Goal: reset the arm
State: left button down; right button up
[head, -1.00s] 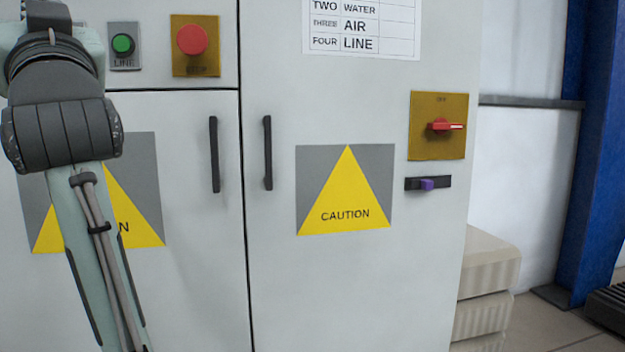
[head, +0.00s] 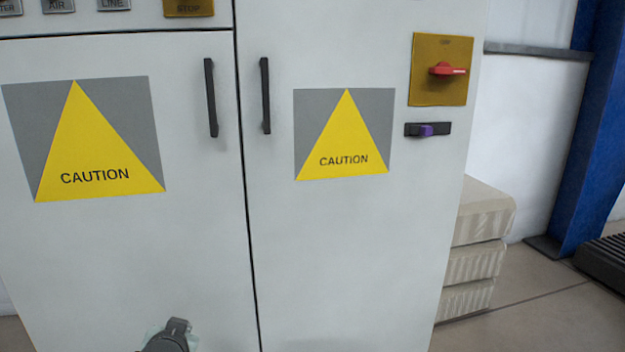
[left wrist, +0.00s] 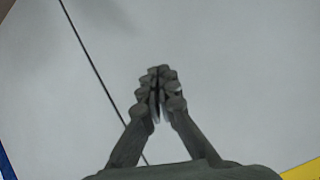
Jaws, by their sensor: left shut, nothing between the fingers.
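My left gripper (left wrist: 158,90) shows in the left wrist view with its two fingers together and nothing between them. It points toward a pale surface crossed by a thin dark line, apparently the cabinet front; the gap to it is hard to judge. In the head view only a small grey-and-pale-green piece of my arm (head: 168,338) shows at the bottom edge, left of centre. The rest of that arm is out of the picture. My right gripper is in neither view.
A grey two-door cabinet (head: 345,250) with black handles and yellow caution signs (head: 98,150) fills the head view. A red rotary switch (head: 446,69) and a purple latch (head: 427,130) are at its right. Stacked beige blocks (head: 478,232) and a blue post (head: 592,130) stand beyond.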

pick_arm(q)
jog(key=s+f+g+h, duration=0.2)
jog(key=s+f+g, duration=0.6)
jog(key=s+f, duration=2.1)
jog(key=shift+a, duration=0.15)
